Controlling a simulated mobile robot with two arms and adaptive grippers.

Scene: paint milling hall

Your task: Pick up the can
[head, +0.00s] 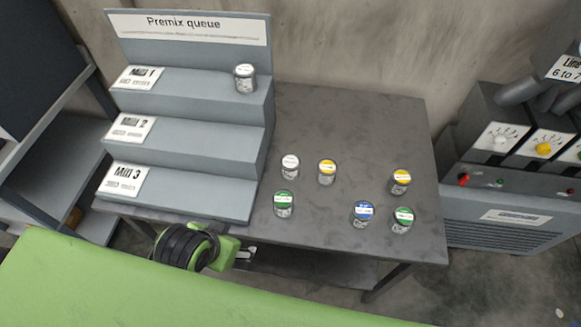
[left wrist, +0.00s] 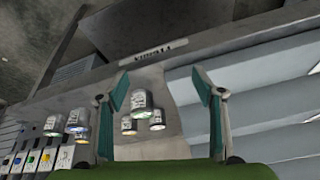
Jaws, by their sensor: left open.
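Several small cans stand on a dark metal table: a white-lidded can (head: 290,166), two yellow-lidded cans (head: 327,172) (head: 400,181), two green-lidded cans (head: 284,204) (head: 402,220) and a blue-lidded can (head: 363,214). Another white-lidded can (head: 244,78) stands on the top step of the rack. My left gripper (head: 246,254) is low at the table's front edge, left of and nearer than the cans. In the left wrist view its fingers (left wrist: 163,95) are spread and empty.
The grey stepped rack (head: 185,145), labelled Premix queue with Mill 1 to 3 steps, stands at the table's left. The table (head: 335,115) is clear behind the cans. A machine with knobs (head: 505,185) stands to the right, dark shelving (head: 55,160) to the left.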

